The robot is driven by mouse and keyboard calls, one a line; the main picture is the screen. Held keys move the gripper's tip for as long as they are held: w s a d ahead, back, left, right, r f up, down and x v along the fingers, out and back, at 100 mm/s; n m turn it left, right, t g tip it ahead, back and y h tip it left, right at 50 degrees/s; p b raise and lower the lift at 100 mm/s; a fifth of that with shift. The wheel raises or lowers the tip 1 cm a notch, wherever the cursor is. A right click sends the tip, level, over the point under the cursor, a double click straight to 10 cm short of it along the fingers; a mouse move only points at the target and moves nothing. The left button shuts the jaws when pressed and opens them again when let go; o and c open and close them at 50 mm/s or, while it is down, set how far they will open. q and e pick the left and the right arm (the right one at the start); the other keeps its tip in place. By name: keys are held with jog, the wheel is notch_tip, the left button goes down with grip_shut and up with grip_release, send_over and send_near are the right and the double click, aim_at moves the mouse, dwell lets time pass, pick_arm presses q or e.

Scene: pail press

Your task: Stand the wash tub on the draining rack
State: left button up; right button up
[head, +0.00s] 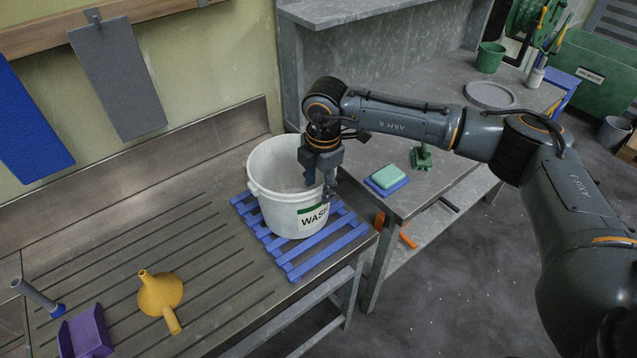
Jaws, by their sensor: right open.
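The white wash tub (283,207), with a green and white WASH label, stands upright on the blue slatted draining rack (297,267) near the right end of the steel draining counter. My right gripper (327,192) is open at the tub's right rim, pointing down. One finger shows against the rim, and I cannot tell whether it touches it. Part of the tub's inside and far right rim is hidden behind my gripper and wrist. My left gripper is not in view.
A yellow funnel (160,294), a purple scoop (86,332) and a blue-ended tool (40,298) lie at the counter's left. A grey bench (408,198) on the right holds a green block on a blue one (387,180), a green bucket (490,57) and a round grey tray (490,95).

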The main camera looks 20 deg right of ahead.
jog(key=shift+r+p, duration=1.9)
jog(key=shift+r, duration=2.15)
jog(key=shift+a, duration=0.1)
